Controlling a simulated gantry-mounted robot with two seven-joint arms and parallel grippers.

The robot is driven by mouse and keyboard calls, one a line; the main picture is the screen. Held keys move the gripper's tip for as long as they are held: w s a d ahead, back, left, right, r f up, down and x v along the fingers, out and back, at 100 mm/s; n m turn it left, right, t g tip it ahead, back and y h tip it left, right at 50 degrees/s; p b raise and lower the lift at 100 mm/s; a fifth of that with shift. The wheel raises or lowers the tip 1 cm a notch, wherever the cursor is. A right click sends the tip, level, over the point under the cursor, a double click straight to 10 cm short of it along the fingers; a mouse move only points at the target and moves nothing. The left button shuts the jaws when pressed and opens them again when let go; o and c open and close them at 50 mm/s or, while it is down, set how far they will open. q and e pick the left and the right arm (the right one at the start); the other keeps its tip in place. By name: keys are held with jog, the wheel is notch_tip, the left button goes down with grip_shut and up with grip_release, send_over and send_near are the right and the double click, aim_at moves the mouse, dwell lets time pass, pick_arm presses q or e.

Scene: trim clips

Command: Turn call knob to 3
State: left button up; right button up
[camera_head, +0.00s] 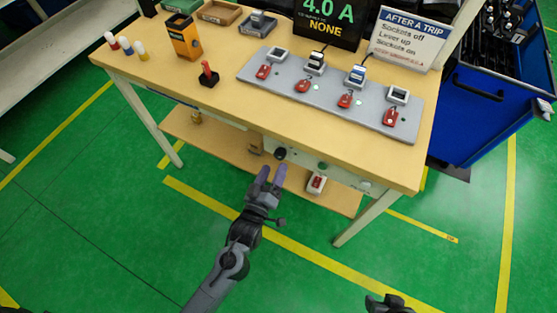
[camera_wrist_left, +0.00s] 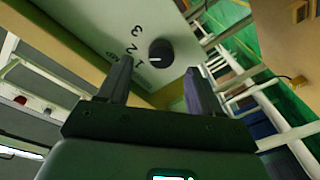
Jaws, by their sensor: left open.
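The call knob (camera_head: 280,153) is a small round black knob on the pale panel under the table's front edge. In the left wrist view the knob (camera_wrist_left: 161,50) has a white mark that points towards the 1 of the printed numbers 1, 2 and 3 (camera_wrist_left: 137,46). My left gripper (camera_head: 273,171) is open just in front of the knob. In the wrist view its fingers (camera_wrist_left: 158,68) stand on either side of the knob, apart from it, with nothing between them. A dark part of my right gripper (camera_head: 388,304) shows at the bottom edge; its fingers are unclear.
The wooden table (camera_head: 225,100) carries a grey board (camera_head: 330,92) with red clips and sockets, and a red lever (camera_head: 208,74). A lower shelf (camera_head: 225,145) lies below the knob panel. A blue cabinet (camera_head: 475,110) stands at the right. The green floor in front is clear.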

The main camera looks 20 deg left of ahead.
aim_at(279, 158)
pick_arm(q)
jog(key=w, duration=0.3)
jog(key=shift+w+a+b, duration=0.2)
jog(key=shift+w+b, duration=0.1)
jog(key=shift+b, duration=0.1)
jog(key=shift+w+d, duration=0.1)
jog(key=shift+w, duration=0.5)
